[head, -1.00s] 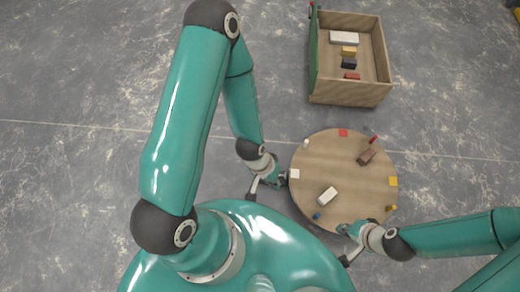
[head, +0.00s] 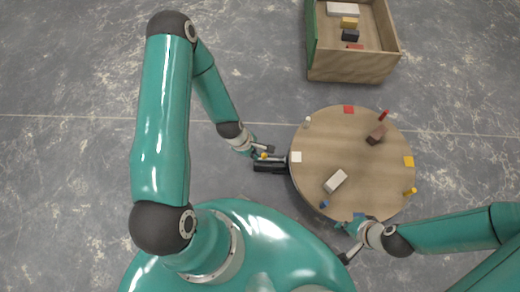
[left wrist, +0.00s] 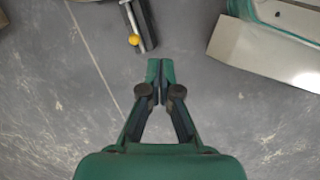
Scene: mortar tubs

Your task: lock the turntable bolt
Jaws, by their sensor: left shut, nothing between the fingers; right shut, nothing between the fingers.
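The round wooden turntable (head: 345,130) lies right of centre in the head view. The bolt is at its left edge: a dark housing (head: 271,167) with a yellow knob (head: 264,156). In the left wrist view the yellow knob (left wrist: 134,40) sits on a silver rod along the dark housing (left wrist: 145,18). My left gripper (head: 266,150) is shut and empty beside the bolt; in the left wrist view its fingertips (left wrist: 160,65) are apart from the knob, just below and right of it. My right gripper (head: 347,224) is shut at the turntable's front edge.
On the turntable are a white block (head: 335,181), a brown block (head: 376,134), coloured pegs and flat coloured squares. A wooden box (head: 352,68) with several blocks stands behind it. The grey floor on the left is clear.

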